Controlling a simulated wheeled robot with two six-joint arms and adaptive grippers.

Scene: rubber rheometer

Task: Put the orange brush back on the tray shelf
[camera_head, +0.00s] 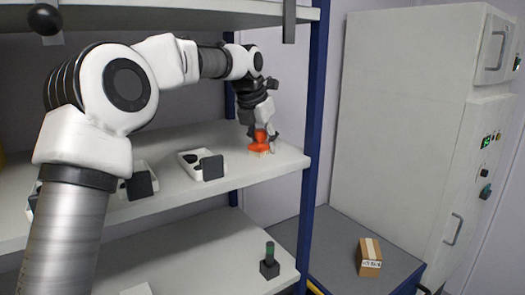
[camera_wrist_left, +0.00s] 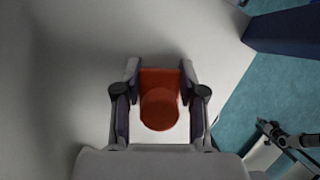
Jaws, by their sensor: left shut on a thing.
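The orange brush (camera_head: 259,142) is at the right end of the middle shelf (camera_head: 232,160), close to the blue upright. It looks upright, with its pale underside at or very near the shelf surface; I cannot tell whether it touches. My left gripper (camera_head: 263,131) reaches down over the brush from above and is shut on it. In the left wrist view the brush (camera_wrist_left: 160,100) sits between the two fingers of the left gripper (camera_wrist_left: 160,105), one on each side. My right gripper is in neither view.
White trays with dark pieces (camera_head: 202,164) stand left of the brush on the same shelf. A blue upright (camera_head: 315,100) rises just right of it. Below, a green-topped item (camera_head: 269,262) stands on the lower shelf. A small box (camera_head: 369,257) lies on a dark surface beside the grey cabinet (camera_head: 405,120).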

